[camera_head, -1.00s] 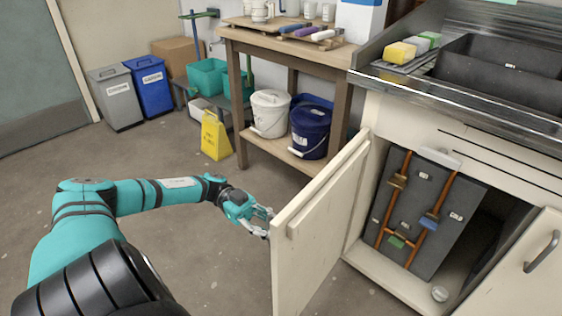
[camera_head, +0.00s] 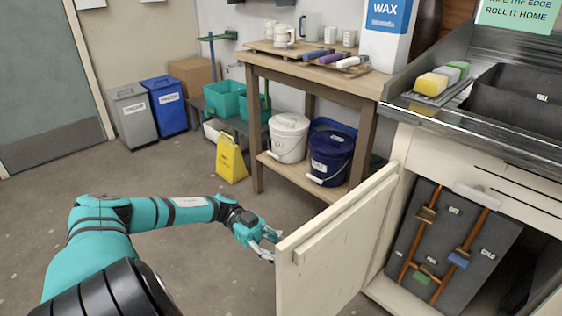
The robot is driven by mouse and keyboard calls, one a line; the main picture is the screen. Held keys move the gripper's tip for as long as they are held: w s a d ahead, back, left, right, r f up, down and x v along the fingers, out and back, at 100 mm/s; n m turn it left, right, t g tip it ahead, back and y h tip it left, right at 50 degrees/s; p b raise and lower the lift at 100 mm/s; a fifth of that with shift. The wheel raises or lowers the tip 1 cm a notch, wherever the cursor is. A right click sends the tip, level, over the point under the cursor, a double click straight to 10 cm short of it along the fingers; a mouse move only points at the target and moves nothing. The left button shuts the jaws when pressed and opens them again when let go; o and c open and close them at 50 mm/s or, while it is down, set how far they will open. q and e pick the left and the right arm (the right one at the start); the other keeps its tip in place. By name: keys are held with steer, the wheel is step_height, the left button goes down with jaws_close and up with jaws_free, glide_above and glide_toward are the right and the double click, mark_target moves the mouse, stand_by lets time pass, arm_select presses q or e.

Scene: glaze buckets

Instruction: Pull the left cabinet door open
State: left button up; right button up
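The left cabinet door (camera_head: 335,250) is cream and stands wide open, swung out to the left from the sink cabinet. My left gripper (camera_head: 272,247) is at the door's free edge, on its outer side. The fingers are partly hidden behind the door, so I cannot tell whether they hold its handle or are apart from it. The handle is hidden on the far face. Inside the open cabinet a dark panel (camera_head: 481,241) with copper pipes shows. My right gripper is not in view.
A wooden table (camera_head: 366,132) stands behind the door, with a white bucket (camera_head: 288,139) and a blue bucket (camera_head: 329,158) on its lower shelf. A yellow floor sign (camera_head: 230,159) stands left of it. The floor at left is clear.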

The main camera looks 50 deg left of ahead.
arm_select(q)
steer(key=o, duration=0.4)
steer(key=shift+o, duration=0.2)
steer(key=a, duration=1.2)
steer(key=shift+s, duration=0.35)
